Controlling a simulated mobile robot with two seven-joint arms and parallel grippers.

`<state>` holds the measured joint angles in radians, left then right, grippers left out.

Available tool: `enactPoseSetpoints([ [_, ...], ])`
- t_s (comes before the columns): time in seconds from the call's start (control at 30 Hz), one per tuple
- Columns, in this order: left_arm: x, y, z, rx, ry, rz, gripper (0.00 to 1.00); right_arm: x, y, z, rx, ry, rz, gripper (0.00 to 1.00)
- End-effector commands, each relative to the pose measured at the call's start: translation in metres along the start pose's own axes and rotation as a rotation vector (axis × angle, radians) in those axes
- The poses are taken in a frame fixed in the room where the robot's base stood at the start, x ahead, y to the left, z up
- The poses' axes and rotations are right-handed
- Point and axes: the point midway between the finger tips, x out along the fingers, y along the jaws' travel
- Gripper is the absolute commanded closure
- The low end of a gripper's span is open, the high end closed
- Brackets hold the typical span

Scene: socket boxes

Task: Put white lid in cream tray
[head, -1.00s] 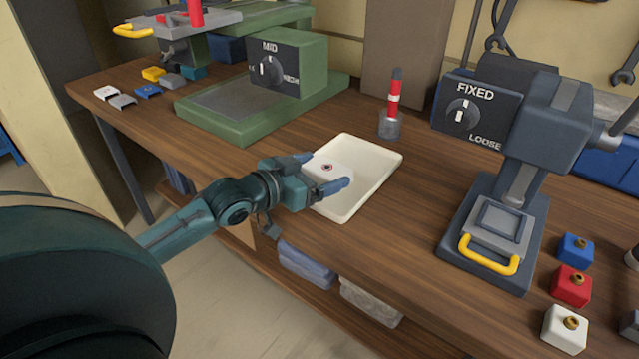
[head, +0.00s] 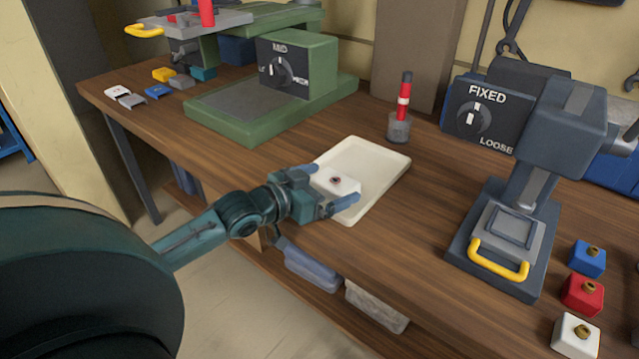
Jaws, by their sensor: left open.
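The cream tray (head: 378,165) lies flat on the bench in the middle. A white piece with a dark round spot on top (head: 345,186) shows at the tray's near left part. It looks block-like, and I cannot tell whether it is a lid or a box, or whether it touches the tray floor. My left gripper (head: 331,187) is open, with one finger on either side of this piece. A flat white piece, which looks like a lid (head: 116,92), lies at the bench's far left end. My right gripper is not in view.
A green machine (head: 290,75) stands behind left, and a dark press marked FIXED/LOOSE (head: 540,130) stands right. Blue, red and white boxes (head: 577,333) sit at front right. Bench beside the tray is clear.

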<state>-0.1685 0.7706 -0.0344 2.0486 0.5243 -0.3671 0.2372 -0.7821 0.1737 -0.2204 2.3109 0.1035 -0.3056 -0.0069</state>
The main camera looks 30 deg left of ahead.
Motion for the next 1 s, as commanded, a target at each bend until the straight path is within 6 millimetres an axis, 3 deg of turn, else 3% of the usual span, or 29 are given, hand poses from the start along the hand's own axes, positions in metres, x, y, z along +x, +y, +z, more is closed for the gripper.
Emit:
enactPoseSetpoints([
  [0.17,-0.011,0.000,-0.001,0.000,-0.002,0.000,0.00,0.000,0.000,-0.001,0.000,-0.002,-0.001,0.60],
  [0.7,-0.091,0.001,-0.002,-0.001,-0.004,0.001,0.00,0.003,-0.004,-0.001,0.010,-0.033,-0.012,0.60],
  [1.0,-0.117,0.000,-0.002,-0.001,0.000,0.000,0.00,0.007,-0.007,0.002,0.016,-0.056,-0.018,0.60],
])
